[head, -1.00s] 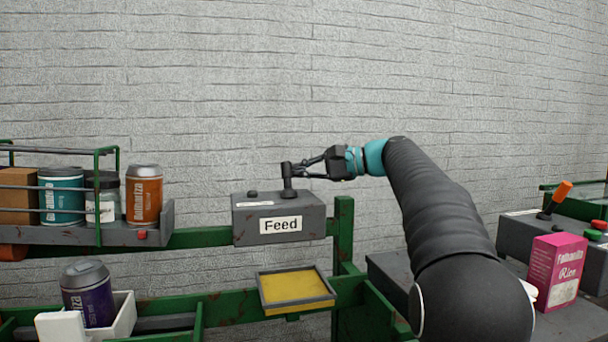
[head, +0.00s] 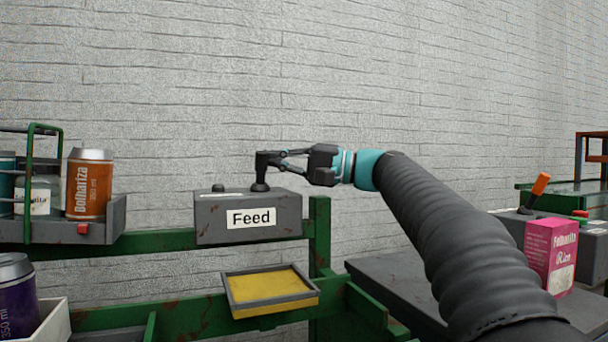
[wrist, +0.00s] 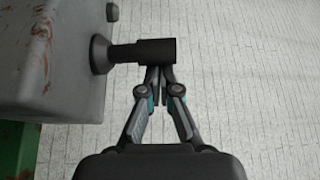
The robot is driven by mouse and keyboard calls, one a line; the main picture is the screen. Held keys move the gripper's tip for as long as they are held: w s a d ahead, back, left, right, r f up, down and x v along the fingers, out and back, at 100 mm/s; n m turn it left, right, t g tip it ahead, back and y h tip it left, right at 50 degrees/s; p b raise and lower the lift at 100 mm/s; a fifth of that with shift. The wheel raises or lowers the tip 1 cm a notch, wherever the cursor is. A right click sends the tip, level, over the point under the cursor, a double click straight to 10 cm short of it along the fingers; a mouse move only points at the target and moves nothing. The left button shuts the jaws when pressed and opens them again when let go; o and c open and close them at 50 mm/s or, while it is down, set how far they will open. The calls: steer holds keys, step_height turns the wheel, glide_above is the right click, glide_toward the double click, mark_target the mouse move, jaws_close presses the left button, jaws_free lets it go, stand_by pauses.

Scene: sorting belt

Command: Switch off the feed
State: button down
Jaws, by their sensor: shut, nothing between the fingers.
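The grey Feed box (head: 248,218) with a white "Feed" label stands on a green frame. A black lever (head: 262,172) with a thick cap rises from its top, roughly upright. In the wrist view the lever (wrist: 145,52) sticks out sideways from the box (wrist: 45,70) on the left. My gripper (head: 284,160) is shut and empty, to the right of the lever cap. In the wrist view its fingertips (wrist: 159,73) are together, right at the cap's side; whether they press on it I cannot tell.
A small dark button (head: 218,188) sits on the box's left top. A yellow tray (head: 270,287) lies below. An orange can (head: 90,185) and jar stand on the left shelf. A pink box (head: 551,255) and an orange-handled lever (head: 538,188) are on the right.

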steer(key=shift+s+d, duration=0.1)
steer(key=shift+s, duration=0.35)
steer(key=shift+s+d+f, duration=0.1)
steer(key=shift+s+d, duration=0.05)
stand_by(0.3)
steer(key=shift+w+r, duration=0.25)
steer(key=shift+r, duration=0.1)
steer(key=w+p, duration=0.1)
steer(key=w+r+p, duration=0.1)
steer(key=w+p, duration=0.1)
steer(key=p, duration=0.1)
steer(key=shift+w+a+r, duration=0.15)
steer(key=shift+a+r, duration=0.15)
steer(key=shift+r, duration=0.05)
steer(key=d+f+b, duration=0.1)
steer(key=d+f, duration=0.2)
steer(key=d, duration=0.6)
steer(key=shift+s+d, duration=0.35)
steer(key=shift+s, duration=0.1)
